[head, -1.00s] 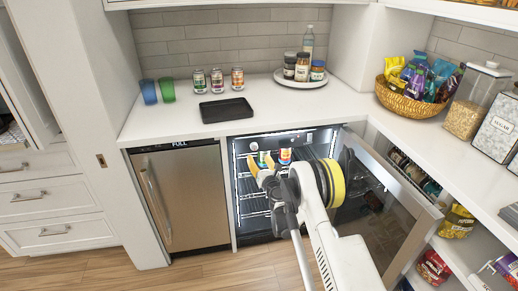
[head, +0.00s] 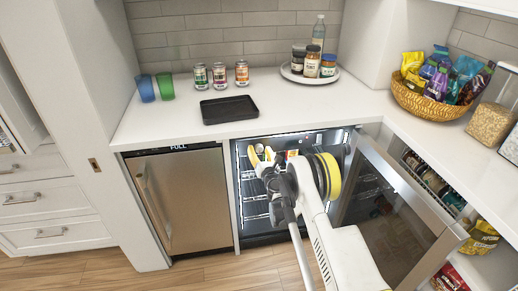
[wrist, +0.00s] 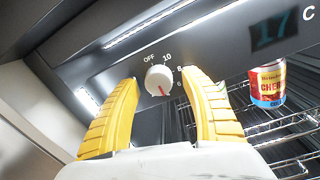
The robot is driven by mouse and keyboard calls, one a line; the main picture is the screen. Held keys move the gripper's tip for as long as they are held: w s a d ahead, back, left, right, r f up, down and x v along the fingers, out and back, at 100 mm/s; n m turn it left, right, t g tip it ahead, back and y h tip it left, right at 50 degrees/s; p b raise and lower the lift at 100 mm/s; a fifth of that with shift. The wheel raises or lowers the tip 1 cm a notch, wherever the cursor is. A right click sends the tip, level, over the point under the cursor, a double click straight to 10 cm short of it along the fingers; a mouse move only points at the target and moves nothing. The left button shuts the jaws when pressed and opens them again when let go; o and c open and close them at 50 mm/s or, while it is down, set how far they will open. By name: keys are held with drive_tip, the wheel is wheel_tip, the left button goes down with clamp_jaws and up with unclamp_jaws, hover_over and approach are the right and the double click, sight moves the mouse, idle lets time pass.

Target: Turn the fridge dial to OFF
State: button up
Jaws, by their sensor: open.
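The open fridge (head: 243,190) stands under the counter, with its inside lit. In the wrist view, its round white dial (wrist: 154,76) is on the dark panel at the top of the inside. The labels OFF, 10, 8 and 6 show around it, with OFF at upper left. A red mark on the dial points down, slightly right, away from OFF. My gripper (wrist: 160,79) is open, its yellow fingers on either side of the dial in the picture. I cannot tell whether they touch it. In the head view, my gripper (head: 262,155) is at the fridge's upper opening, and the dial is hidden.
The fridge door (head: 400,200) hangs open to the right of my arm. A red and yellow can (wrist: 268,84) stands on a wire shelf right of the fingers. A display (wrist: 275,28) reads 17. The trash compactor (head: 180,200) is left of the fridge. Counter items stand above.

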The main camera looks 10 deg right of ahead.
drive_tip(key=shift+s+r, duration=0.1)
drive_tip(key=shift+s, duration=0.05)
drive_tip(key=shift+c, duration=0.8)
clamp_jaws()
